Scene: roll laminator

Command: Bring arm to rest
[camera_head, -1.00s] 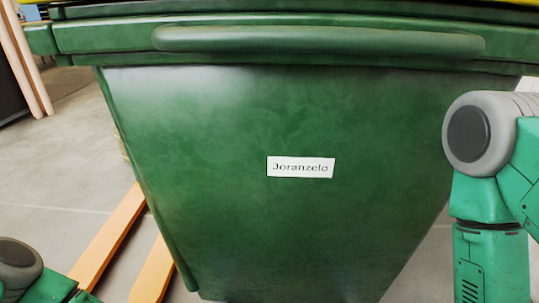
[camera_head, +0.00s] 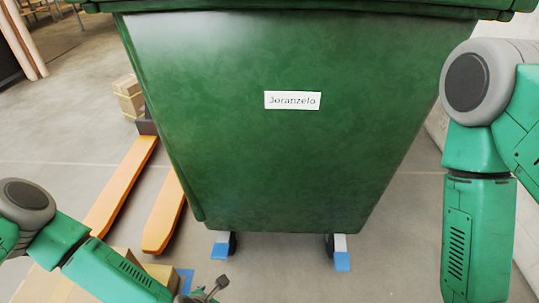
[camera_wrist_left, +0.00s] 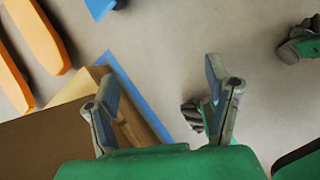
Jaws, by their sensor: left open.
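My left gripper (camera_head: 207,291) is at the bottom of the head view, below the green bin and beside a cardboard box. In the left wrist view its two fingers (camera_wrist_left: 160,82) are spread apart, with nothing visible between their tips. The box (camera_wrist_left: 60,137) and floor show beyond them. My right arm comes down the right side of the head view, and its gripper is out of frame.
A large green wheeled bin (camera_head: 270,160) labelled "Joranzelo" stands ahead, with blue floor marks (camera_head: 342,262) at its wheels. Orange pallet forks (camera_head: 165,212) lie at left. The cardboard box (camera_head: 155,273) sits close to my left forearm. Open floor shows at far left.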

